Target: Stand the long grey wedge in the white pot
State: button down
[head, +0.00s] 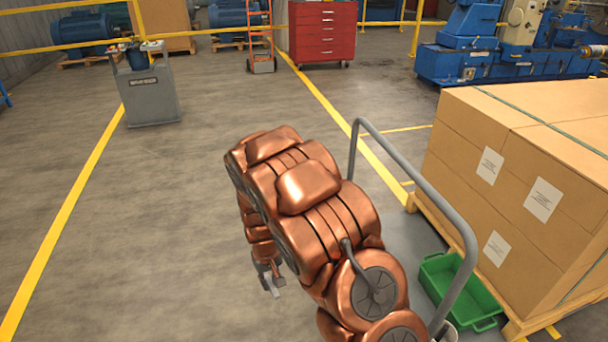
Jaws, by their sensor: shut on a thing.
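My gripper (268,274) hangs below the end of my copper-coloured arm, left of the trolley handle and above the bare floor. It is shut on a small light grey piece (271,287), which looks like the long grey wedge; only part of it shows, so its full length and tilt are hard to tell. A whitish rounded edge (449,332) shows at the bottom of the view, right of my arm, and may be the white pot. The rest of it is hidden by my arm and cut off by the picture's edge.
A grey tube handle (418,181) rises beside my arm. A green tray (440,284) lies by a pallet of cardboard boxes (500,180) at right. A grey stand (151,97), a red tool cabinet (322,36) and a hand truck stand behind. The floor at left is clear.

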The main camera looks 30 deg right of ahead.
jog(key=s+d+f+n+g+h+b, duration=0.1)
jog(key=s+d+f+g+b, duration=0.1)
jog(key=s+d+f+b, duration=0.45)
jog(key=s+d+f+n+g+h+b, duration=0.1)
jog(key=s+d+f+n+g+b, duration=0.15)
jog(key=d, duration=0.65)
jog(key=s+d+f+n+g+h+b, duration=0.1)
jog(key=s+d+f+g+b, duration=0.2)
jog(key=s+d+b, duration=0.35)
jog(key=s+d+r+n+g+h+b, duration=0.1)
jog(key=s+d+g+h+b, duration=0.4)
jog(key=d, duration=0.8)
jog(key=s+d+r+n+g+h+b, duration=0.1)
jog(key=s+d+g+h+b, duration=0.1)
jog(key=s+d+b, duration=0.85)
jog(key=w+d+f+b, duration=0.1)
jog(key=f, duration=0.5)
jog(key=w+d+f+b, duration=0.1)
jog(key=w+f+b, duration=0.1)
jog(key=f, duration=0.5)
jog(key=shift+w+d, duration=0.2)
jog(key=shift+d, duration=0.1)
jog(key=c, duration=1.9)
grip_release()
jog(key=o, duration=0.5)
